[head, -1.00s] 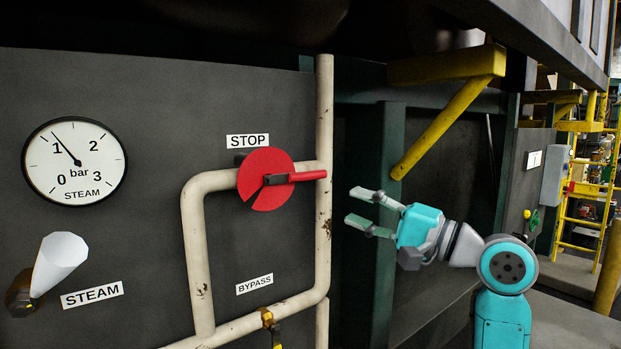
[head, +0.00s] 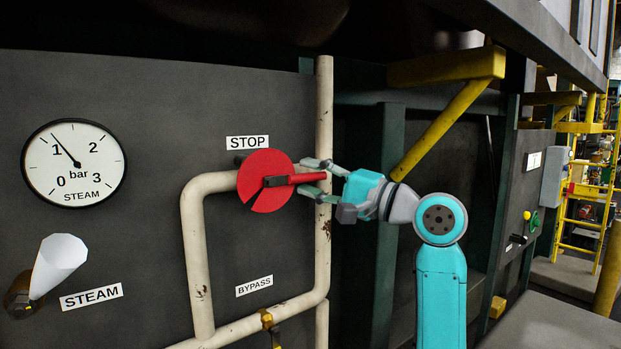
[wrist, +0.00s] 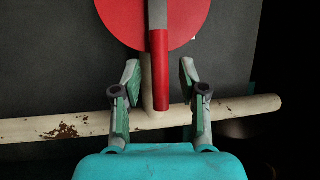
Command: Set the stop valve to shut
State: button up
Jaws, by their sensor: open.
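The stop valve is a red disc (head: 264,165) with a notch cut in its lower left, under a STOP label (head: 247,142). Its red lever (head: 307,178) points right, along the upper pipe, roughly level. My gripper (head: 314,179) is open, its fingers on either side of the lever's outer end. In the wrist view the lever (wrist: 160,75) runs down between the two fingertips (wrist: 159,84), with a gap visible on both sides. The red disc (wrist: 125,15) is beyond the fingertips there.
A cream vertical pipe (head: 324,110) stands just behind my gripper, and the bypass pipe (head: 262,319) runs below. A steam gauge (head: 74,163) and a white steam handle (head: 60,262) are at left. A yellow brace (head: 437,126) slants above my arm.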

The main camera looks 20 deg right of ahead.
jog(key=shift+w+a+r, duration=0.1)
jog(key=shift+w+a, duration=0.1)
jog(key=shift+w, duration=0.05)
grip_shut()
